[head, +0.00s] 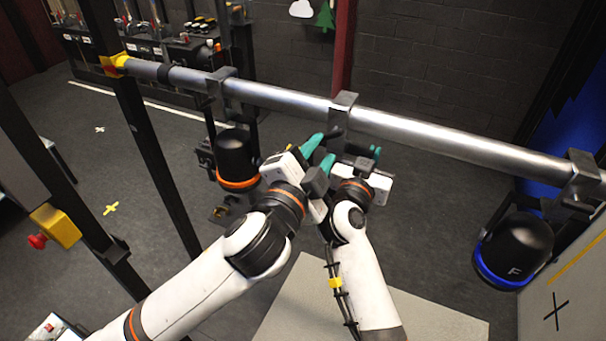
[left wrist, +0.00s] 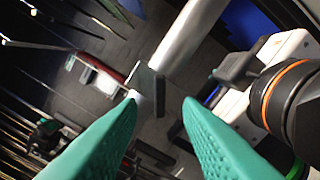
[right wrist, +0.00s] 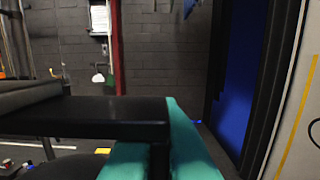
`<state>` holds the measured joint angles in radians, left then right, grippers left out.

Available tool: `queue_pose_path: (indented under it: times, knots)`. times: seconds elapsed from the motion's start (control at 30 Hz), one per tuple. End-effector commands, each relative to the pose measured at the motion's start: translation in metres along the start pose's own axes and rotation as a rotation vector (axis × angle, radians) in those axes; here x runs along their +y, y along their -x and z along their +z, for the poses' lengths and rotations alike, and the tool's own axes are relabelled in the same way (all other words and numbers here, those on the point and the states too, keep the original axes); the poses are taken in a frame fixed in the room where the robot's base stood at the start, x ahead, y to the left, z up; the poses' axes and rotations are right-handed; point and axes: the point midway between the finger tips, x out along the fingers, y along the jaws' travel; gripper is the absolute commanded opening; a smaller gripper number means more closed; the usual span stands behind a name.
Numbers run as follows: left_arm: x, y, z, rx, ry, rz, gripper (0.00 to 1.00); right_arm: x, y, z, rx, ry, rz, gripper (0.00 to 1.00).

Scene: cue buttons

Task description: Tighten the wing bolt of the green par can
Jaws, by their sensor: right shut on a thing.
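The middle clamp (head: 343,108) hangs on the metal pipe (head: 440,135), and my two grippers crowd below it. My left gripper (head: 328,146) is open, with its teal fingers apart; in the left wrist view the clamp (left wrist: 147,82) shows beyond its fingertips. My right gripper (head: 361,160) is shut on a dark bracket (right wrist: 90,116) under the clamp. The green par can is mostly hidden by my arms; a green rim (left wrist: 297,170) at the lower right of the left wrist view may be its edge. I cannot make out the wing bolt.
An orange-rimmed par can (head: 237,158) hangs left of my left gripper. A blue-rimmed par can (head: 514,250) marked F hangs at the right. A yellow box with a red knob (head: 55,226) is on a post at the left. Open floor lies behind the pipe.

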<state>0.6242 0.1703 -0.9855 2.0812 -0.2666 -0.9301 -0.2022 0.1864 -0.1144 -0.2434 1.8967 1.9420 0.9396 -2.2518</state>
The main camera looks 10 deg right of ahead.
Motion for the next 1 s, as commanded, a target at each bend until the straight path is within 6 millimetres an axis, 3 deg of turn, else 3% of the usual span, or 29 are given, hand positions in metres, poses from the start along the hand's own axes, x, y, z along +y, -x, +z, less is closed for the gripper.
queue_pose_path:
  times: [0.1,0.33,0.5,0.77,0.93,1.0]
  knots:
    - [-0.001,0.028,-0.001,0.0,0.002,0.0,0.33,0.0,0.0,-0.002,0.003,0.001,-0.001,0.0]
    - [-0.001,0.068,-0.001,0.002,0.001,-0.001,0.33,0.0,0.0,-0.002,0.003,0.001,0.0,0.0]
    - [0.0,0.08,0.0,0.0,0.0,0.001,0.33,0.0,0.0,-0.002,0.003,0.001,0.0,0.0]
    - [0.0,0.081,0.0,0.001,-0.001,0.0,0.33,0.0,0.0,-0.002,0.003,0.001,0.0,0.0]
    - [0.0,0.081,0.0,0.001,0.0,0.0,0.33,0.0,0.0,-0.001,0.002,0.001,0.0,0.3]
    - [0.0,0.081,0.0,0.0,0.0,0.0,0.33,0.0,0.0,-0.001,0.002,0.001,0.0,0.31]
